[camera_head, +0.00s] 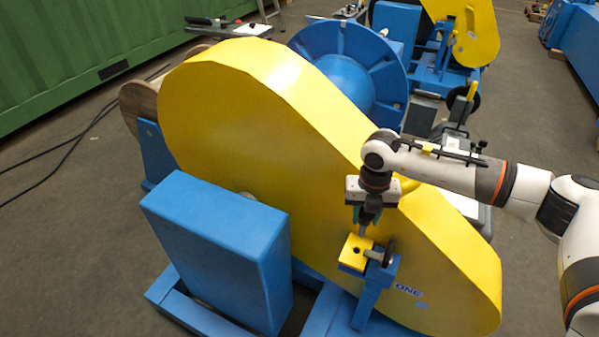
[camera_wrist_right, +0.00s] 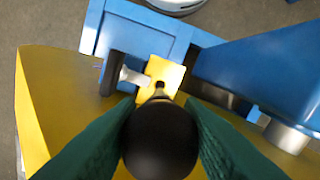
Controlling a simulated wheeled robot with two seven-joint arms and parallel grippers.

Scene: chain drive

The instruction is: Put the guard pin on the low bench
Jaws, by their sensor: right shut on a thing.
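My right gripper (camera_head: 368,215) is shut on the guard pin; its round black knob (camera_wrist_right: 160,145) sits between the green fingers in the wrist view. In the head view a short grey part of the pin (camera_head: 363,231) shows below the fingers. The pin is just above the yellow block (camera_head: 350,262), whose dark hole shows beside the tip; the tip looks clear of the hole. I cannot tell for sure which surface is the low bench; a grey-topped bench (camera_head: 228,31) with small items stands at the back left. My left gripper is not in view.
The large yellow chain guard (camera_head: 250,110) stands directly behind the block. A blue box (camera_head: 215,225) is to the left. A blue drum (camera_head: 345,60) and dark floor lie behind.

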